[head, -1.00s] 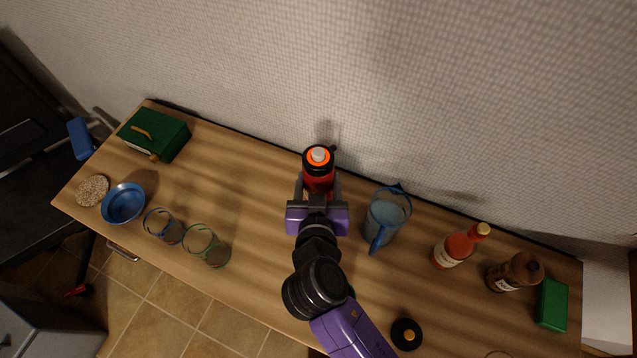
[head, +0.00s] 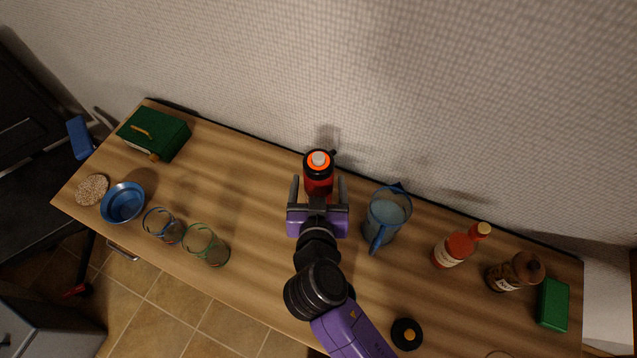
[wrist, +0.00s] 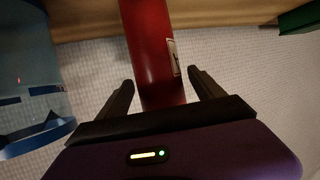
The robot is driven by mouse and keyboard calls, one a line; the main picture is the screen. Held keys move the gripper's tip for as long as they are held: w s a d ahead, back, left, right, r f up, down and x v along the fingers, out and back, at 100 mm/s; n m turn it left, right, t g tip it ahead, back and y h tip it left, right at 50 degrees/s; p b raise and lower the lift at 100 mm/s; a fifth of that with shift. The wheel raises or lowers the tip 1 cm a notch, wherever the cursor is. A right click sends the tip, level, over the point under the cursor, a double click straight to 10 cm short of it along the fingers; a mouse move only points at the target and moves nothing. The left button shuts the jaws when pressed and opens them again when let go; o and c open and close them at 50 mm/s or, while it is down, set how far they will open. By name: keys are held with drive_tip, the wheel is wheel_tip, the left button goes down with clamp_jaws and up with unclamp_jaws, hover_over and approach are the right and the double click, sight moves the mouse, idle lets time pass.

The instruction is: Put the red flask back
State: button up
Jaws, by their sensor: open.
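The red flask (head: 318,186), with a black cap and an orange ring with a grey top, stands upright on the wooden counter near the wall. In the wrist view the red flask (wrist: 154,50) shows as a red cylinder with a pale label, between the fingers. My gripper (head: 318,184) is open, with one finger on each side of the flask. In the wrist view both fingers of my gripper (wrist: 158,86) stand apart from the flask, with gaps visible on both sides.
A blue pitcher (head: 387,214) stands close to the right of my gripper. Farther right are a red sauce bottle (head: 455,247), a brown bottle (head: 512,273) and a green box (head: 552,304). Glasses (head: 205,246), a blue bowl (head: 123,202) and a green case (head: 154,134) are left. Counter between is clear.

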drive_tip(key=shift+r, duration=0.25)
drive_tip(key=b+v, duration=0.1)
drive_tip(key=v, duration=1.1)
drive_tip(key=shift+b, duration=0.35)
drive_tip(key=shift+a, duration=0.1)
